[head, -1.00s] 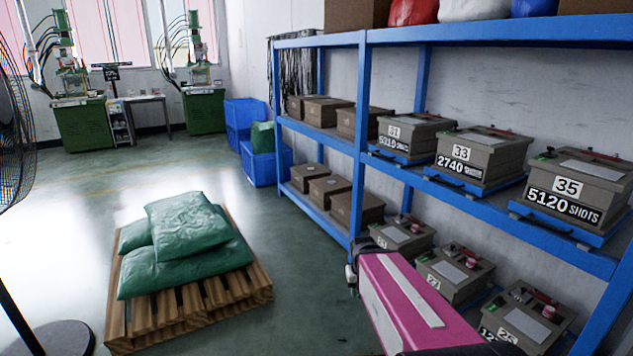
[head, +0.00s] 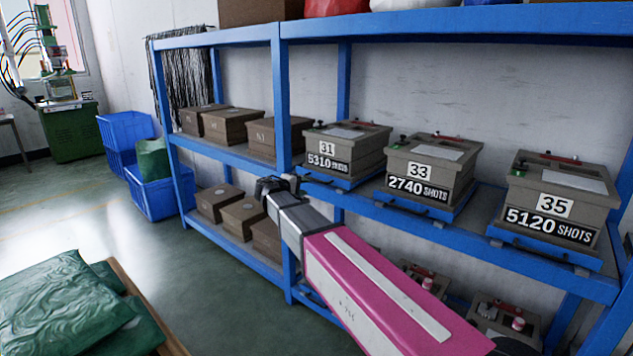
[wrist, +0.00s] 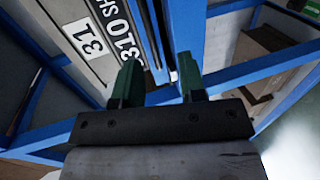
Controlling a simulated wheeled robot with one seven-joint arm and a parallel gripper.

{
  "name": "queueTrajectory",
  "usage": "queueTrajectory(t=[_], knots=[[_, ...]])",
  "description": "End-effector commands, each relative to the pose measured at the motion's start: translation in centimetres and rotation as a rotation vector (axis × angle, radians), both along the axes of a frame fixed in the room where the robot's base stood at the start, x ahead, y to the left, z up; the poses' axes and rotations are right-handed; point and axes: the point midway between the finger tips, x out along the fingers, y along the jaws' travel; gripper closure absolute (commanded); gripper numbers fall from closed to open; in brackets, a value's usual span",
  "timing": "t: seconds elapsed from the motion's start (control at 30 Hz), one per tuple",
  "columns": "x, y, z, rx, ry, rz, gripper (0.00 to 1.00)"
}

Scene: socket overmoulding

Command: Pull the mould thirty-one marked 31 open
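The mould marked 31 (head: 342,150) is a grey-brown box with a 5310 shots label. It sits on a blue pull-out tray (head: 343,181) on the middle shelf, left of mould 33. In the wrist view its label side (wrist: 95,40) shows at the upper left, turned on its side. My gripper (head: 275,185) is in front of the shelf, left of and slightly below mould 31, near the blue upright.
Plain boxes (head: 232,124) are on the left. The blue upright (head: 287,255) is close to my gripper. Green sacks (head: 65,305) lie on a pallet at lower left.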

Motion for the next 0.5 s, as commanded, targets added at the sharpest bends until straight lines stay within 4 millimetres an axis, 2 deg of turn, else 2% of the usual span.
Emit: queueTrajectory(t=[0.07, 0.17, 0.5], knots=[[0.3, 1.1, 1.0, -0.022, -0.02, 0.013, 0.62], [0.7, 1.3, 1.3, -0.034, -0.03, 0.019, 0.62], [4.8, -1.9, 0.1, -0.033, -0.028, 0.017, 0.62]])
